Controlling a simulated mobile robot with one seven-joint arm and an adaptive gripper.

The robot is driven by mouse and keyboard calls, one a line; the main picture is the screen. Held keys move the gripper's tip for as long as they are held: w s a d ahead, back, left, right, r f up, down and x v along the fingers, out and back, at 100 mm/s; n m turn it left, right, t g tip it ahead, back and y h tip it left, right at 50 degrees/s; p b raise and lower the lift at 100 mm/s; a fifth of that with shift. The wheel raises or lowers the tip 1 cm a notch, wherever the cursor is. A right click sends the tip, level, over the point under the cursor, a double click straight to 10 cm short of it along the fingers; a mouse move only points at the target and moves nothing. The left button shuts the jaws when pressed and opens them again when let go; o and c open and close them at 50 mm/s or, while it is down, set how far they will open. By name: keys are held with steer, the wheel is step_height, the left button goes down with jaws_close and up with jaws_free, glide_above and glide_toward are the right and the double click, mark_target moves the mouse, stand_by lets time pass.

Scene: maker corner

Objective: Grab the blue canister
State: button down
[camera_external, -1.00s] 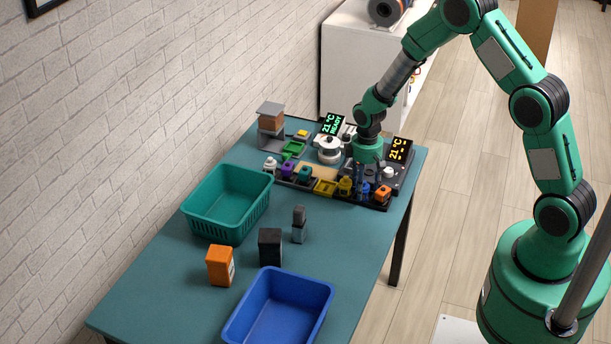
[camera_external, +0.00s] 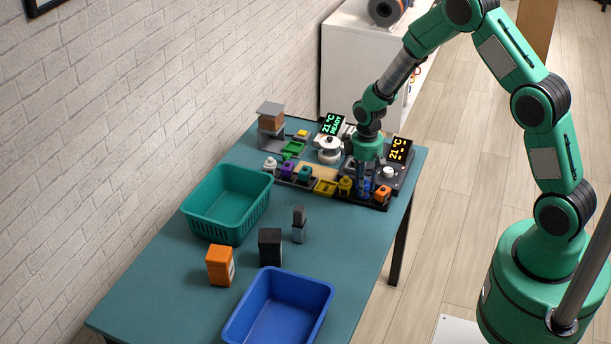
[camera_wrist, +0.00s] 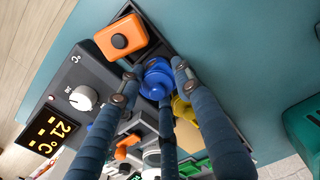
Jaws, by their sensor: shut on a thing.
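The blue canister (camera_wrist: 156,80) stands in the rack between the orange canister (camera_wrist: 122,38) and the yellow canister (camera_wrist: 185,110) in the wrist view. My gripper (camera_wrist: 152,75) points down over it, with its blue-grey fingers around the canister's top, shut on it. In the external view my gripper (camera_external: 364,188) is at the front right of the rack, and the blue canister (camera_external: 364,190) is mostly hidden behind the fingers. Whether the canister is lifted off its slot cannot be told.
The orange canister (camera_external: 382,194) and yellow canister (camera_external: 345,185) stand close on either side. A dial unit with a yellow display (camera_external: 398,150) is just behind. A teal basket (camera_external: 228,232), a blue bin (camera_external: 318,312), an orange box (camera_external: 220,266) and a black box (camera_external: 270,247) stand nearer the camera.

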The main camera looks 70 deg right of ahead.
step_height(320, 180, up, 9)
steer(key=shift+r+p, duration=0.1)
steer(key=shift+p, duration=0.7)
